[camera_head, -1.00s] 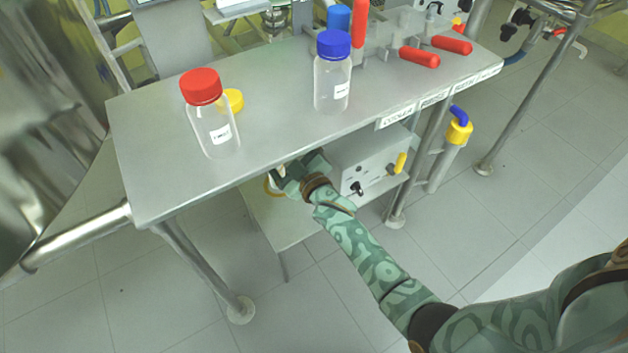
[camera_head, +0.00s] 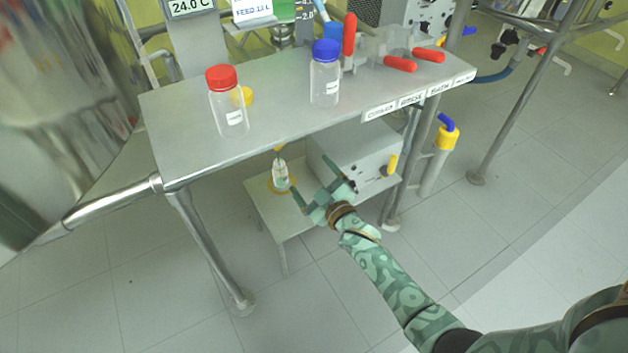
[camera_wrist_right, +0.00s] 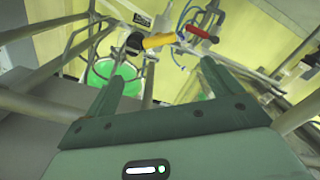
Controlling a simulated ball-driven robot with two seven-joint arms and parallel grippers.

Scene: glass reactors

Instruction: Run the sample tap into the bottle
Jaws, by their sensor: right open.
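A small clear bottle (camera_head: 280,178) stands upright on the lower shelf, on a yellow ring or mat (camera_head: 270,186). A small yellow piece (camera_head: 279,149), perhaps the sample tap's outlet, shows just above it under the upper table's edge; the rest of any tap is hidden. My right gripper (camera_head: 311,175) is open and empty, in front of and to the right of the bottle, apart from it. In the right wrist view its two fingers are spread, with a yellow handle (camera_wrist_right: 158,41) beyond them. My left gripper is not in view.
The steel upper table (camera_head: 180,130) overhangs the shelf (camera_head: 268,212). It carries a red-capped bottle (camera_head: 228,112), a blue-capped bottle (camera_head: 325,85) and red-handled valves (camera_head: 400,64). A grey box (camera_head: 345,150) with a yellow lever stands right of the small bottle.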

